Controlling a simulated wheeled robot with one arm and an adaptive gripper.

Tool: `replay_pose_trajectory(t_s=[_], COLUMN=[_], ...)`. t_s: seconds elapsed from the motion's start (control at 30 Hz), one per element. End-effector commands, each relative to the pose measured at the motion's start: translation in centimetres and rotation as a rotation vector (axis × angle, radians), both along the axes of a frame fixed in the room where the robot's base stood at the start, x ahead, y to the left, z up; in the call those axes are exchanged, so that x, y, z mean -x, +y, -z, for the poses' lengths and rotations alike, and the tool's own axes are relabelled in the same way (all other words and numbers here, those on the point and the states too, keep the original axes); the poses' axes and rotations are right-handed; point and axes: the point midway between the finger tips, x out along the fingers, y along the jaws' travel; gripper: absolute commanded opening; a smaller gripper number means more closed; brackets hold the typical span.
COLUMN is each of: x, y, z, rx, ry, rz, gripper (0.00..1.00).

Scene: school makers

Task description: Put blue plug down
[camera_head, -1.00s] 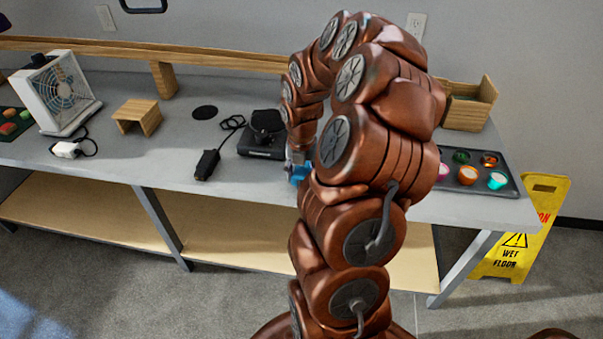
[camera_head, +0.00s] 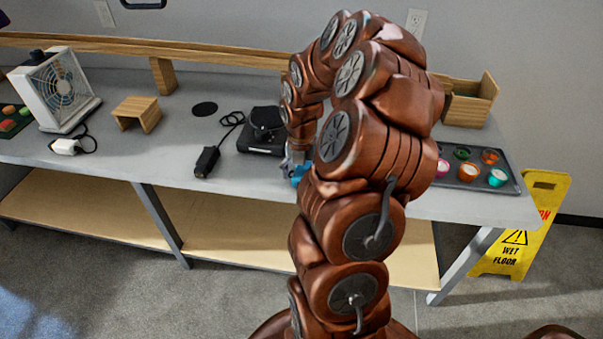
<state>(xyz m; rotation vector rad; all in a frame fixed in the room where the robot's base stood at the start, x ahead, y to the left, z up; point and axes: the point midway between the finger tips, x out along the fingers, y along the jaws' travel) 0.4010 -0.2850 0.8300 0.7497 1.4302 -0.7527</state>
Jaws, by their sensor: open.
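The blue plug (camera_head: 300,174) is a small blue shape at the front of the grey table, just left of my arm's large link, which hides part of it. My gripper (camera_head: 291,164) is right above and beside it, mostly hidden by my own arm. The gripper is open. I cannot tell whether its fingers still touch the plug, or whether the plug rests flat on the table.
A black device (camera_head: 262,131) with a cable and black adapter (camera_head: 206,162) lies just left. Further left are a wooden stand (camera_head: 138,112), a white fan (camera_head: 62,90) and a white plug (camera_head: 66,147). A tray of paint cups (camera_head: 478,182) sits right.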

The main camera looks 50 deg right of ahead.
Motion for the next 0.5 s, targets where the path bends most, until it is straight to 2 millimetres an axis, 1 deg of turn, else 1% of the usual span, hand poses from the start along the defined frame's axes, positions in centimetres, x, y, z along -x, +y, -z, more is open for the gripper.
replay_pose_trajectory(t_s=[0.27, 0.43, 0.5], x=[0.0, -0.1, -0.1], y=[0.0, 0.0, 0.1], z=[-0.3, -1.8, -2.8], rx=[0.001, 0.002, 0.002], ry=[-0.001, -0.002, -0.004], rz=[0.000, -0.002, -0.003], gripper=[0.78, 0.78, 0.78])
